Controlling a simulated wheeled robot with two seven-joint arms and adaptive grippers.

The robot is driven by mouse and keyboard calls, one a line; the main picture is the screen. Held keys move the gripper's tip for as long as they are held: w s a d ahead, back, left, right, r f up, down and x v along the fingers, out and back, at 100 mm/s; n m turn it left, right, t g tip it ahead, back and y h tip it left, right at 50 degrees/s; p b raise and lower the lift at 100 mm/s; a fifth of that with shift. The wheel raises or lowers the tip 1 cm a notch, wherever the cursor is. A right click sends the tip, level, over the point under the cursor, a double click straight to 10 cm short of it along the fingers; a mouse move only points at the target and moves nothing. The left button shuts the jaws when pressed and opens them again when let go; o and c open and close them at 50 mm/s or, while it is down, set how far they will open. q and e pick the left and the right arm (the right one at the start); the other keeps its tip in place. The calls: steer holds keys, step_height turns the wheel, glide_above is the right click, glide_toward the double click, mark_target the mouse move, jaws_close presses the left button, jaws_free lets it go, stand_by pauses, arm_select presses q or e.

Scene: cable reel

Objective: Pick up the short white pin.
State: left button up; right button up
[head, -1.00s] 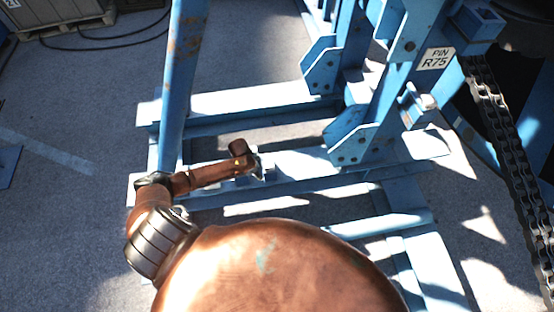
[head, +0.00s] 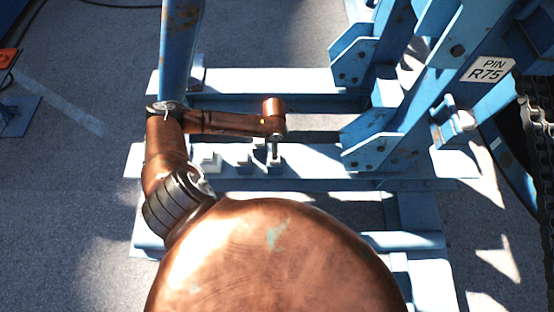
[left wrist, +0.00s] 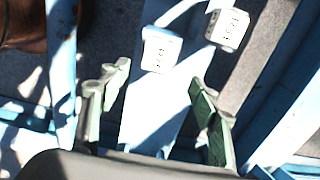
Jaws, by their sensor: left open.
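Two white blocks with dark lettering show in the left wrist view: one block (left wrist: 162,50) lies just beyond the gap between my fingers, the other block (left wrist: 230,28) is farther right. The lettering is too blurred to read, and I cannot tell which is the short white pin. My left gripper (left wrist: 158,95) is open and empty, its two greenish fingers on either side of a pale blue beam (left wrist: 150,118). In the head view the gripper (head: 262,160) is small, above the blue base beam (head: 330,165). A pale block (head: 210,161) sits on that beam to its left.
A blue post (head: 180,50) rises behind my copper arm. A dark chain (head: 538,150) hangs at the right edge. Grey floor is open at the left.

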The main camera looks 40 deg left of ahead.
mark_target(275, 162)
arm_select(q)
step_height(275, 162, down, 2)
steer(key=shift+s+f, duration=0.1)
steer(key=shift+f, duration=0.1)
step_height(275, 162, down, 6)
steer(key=shift+s+f+b, duration=0.1)
steer(key=shift+b, duration=0.9)
steer(key=shift+c, duration=0.7)
jaws_close()
